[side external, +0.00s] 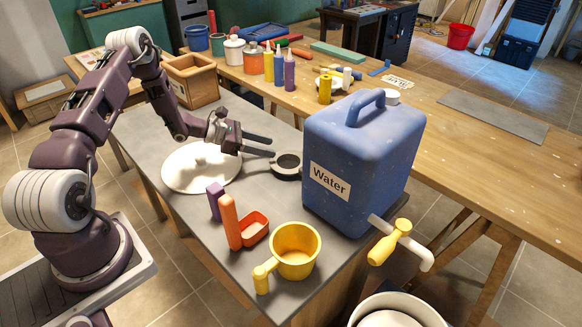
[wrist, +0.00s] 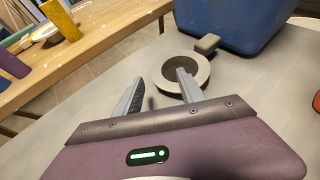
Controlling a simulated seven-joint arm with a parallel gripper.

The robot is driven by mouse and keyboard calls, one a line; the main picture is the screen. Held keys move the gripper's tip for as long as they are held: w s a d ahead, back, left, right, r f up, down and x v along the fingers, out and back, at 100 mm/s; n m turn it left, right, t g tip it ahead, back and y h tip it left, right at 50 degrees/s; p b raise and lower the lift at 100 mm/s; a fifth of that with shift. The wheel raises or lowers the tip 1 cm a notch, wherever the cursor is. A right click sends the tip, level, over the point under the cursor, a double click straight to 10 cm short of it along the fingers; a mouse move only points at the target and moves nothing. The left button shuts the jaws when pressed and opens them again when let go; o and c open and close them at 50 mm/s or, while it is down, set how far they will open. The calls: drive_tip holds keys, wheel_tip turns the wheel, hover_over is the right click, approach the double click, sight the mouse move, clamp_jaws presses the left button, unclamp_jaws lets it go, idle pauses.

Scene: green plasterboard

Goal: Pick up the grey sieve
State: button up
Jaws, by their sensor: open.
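The grey sieve (side external: 288,161) is a round ring with a dark mesh centre on the grey worktop, beside the blue water container. It also shows in the wrist view (wrist: 178,62), its short handle pointing up and right toward the container. My gripper (side external: 271,146) is open and empty, just left of and above the sieve. In the wrist view my gripper (wrist: 161,76) has its right finger overlapping the sieve's near rim and mesh, and its left finger outside the ring on the left. I cannot tell whether a finger touches the sieve.
The blue water container (side external: 360,160) stands close right of the sieve. A white round plate-like piece (side external: 200,170) lies under my wrist. A yellow mug (side external: 296,250), an orange tray (side external: 256,228) and upright orange and purple blocks stand in front. A wooden table (side external: 420,115) with bottles runs behind.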

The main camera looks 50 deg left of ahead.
sight(289, 152)
drive_tip(key=x, duration=0.7)
drive_tip(key=shift+w+a+f, duration=0.15)
drive_tip(key=shift+w+a, duration=0.05)
drive_tip(key=shift+a, duration=0.2)
clamp_jaws()
